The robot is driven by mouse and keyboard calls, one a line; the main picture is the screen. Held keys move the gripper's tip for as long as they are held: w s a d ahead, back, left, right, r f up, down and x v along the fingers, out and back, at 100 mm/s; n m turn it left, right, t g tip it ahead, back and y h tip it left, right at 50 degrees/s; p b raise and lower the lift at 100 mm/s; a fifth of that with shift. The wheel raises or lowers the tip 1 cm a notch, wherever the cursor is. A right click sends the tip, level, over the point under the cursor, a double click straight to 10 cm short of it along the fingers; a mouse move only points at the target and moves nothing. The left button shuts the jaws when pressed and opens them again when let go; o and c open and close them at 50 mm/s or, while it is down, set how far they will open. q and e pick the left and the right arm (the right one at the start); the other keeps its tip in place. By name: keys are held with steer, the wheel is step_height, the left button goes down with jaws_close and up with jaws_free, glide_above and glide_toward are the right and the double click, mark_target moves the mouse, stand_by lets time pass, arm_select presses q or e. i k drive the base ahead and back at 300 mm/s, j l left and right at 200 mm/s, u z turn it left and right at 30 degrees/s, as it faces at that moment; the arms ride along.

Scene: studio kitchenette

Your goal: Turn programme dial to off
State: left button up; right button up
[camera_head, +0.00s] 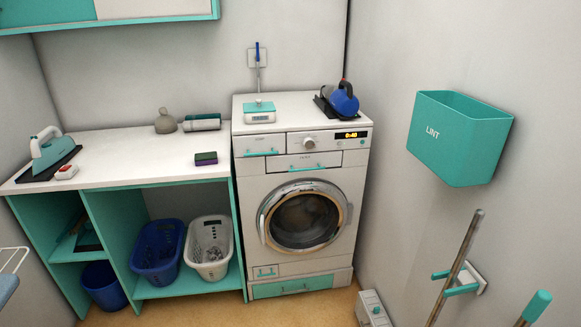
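The programme dial (309,143) is a small round pale knob on the front panel of the white washing machine (347,190). It sits left of a lit display (352,135) with amber digits that seem to read 0:40. The dial's pointer mark is too small to read. The machine's round glass door (304,216) is shut, with something pale behind the glass. Neither of my grippers shows in the head view, and nothing touches the dial.
The counter (135,153) on the left holds an iron (50,150). A teal lint bin (456,135) hangs on the right wall. The floor before the machine is mostly clear.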

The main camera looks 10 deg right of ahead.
mark_target(309, 143)
steer(key=i+j+z, duration=0.2)
steer(key=i, duration=0.45)
steer(key=i+j+z, duration=0.25)
steer(key=i, duration=0.35)
steer(key=i+j+z, duration=0.2)
steer(key=i+j, duration=0.35)
steer(key=i, duration=0.05)
